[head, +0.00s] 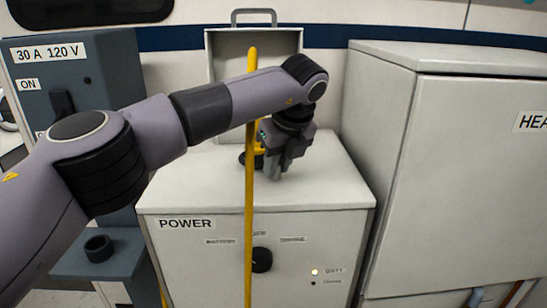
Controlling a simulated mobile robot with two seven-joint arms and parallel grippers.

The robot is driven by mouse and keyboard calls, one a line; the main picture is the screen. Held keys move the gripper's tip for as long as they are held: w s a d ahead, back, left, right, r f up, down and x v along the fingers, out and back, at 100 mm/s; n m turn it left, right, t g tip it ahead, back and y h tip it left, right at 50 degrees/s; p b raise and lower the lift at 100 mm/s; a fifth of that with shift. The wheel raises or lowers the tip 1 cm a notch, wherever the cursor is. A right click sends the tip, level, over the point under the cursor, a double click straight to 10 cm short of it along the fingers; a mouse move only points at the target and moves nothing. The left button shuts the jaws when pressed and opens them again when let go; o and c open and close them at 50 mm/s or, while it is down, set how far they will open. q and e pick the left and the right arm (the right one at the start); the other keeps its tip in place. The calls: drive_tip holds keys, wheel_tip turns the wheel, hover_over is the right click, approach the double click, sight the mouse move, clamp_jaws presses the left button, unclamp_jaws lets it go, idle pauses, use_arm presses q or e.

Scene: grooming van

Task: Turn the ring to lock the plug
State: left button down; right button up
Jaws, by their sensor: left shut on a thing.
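My left gripper (276,168) points down at the top of the white POWER cabinet (330,185). It is shut on a dark part beside the yellow plug (259,151), which I take to be the ring (244,159). The fingers and the yellow cable hide most of the plug and ring, so I cannot tell how the ring is turned. The yellow cable (250,215) rises in an arch and hangs down the cabinet front. My right gripper is out of view.
An open lid (228,68) stands behind the plug. A tall white cabinet (400,120) closes off the right. A grey 30 A 120 V box (110,75) stands left, above a shelf with a black round part (98,248). A black knob (262,260) and lit lamp (315,271) are on the POWER front.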

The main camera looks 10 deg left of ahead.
use_arm(q)
drive_tip(key=shift+w+d+r+n+p, duration=0.15)
drive_tip(key=shift+w+d+n+p, duration=0.2)
drive_tip(key=shift+n, duration=0.25)
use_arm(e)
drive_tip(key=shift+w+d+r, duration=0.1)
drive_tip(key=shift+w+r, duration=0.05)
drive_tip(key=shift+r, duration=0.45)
use_arm(q)
drive_tip(key=c, duration=1)
unclamp_jaws()
drive_tip(key=v, duration=0.7)
drive_tip(key=shift+d, duration=0.15)
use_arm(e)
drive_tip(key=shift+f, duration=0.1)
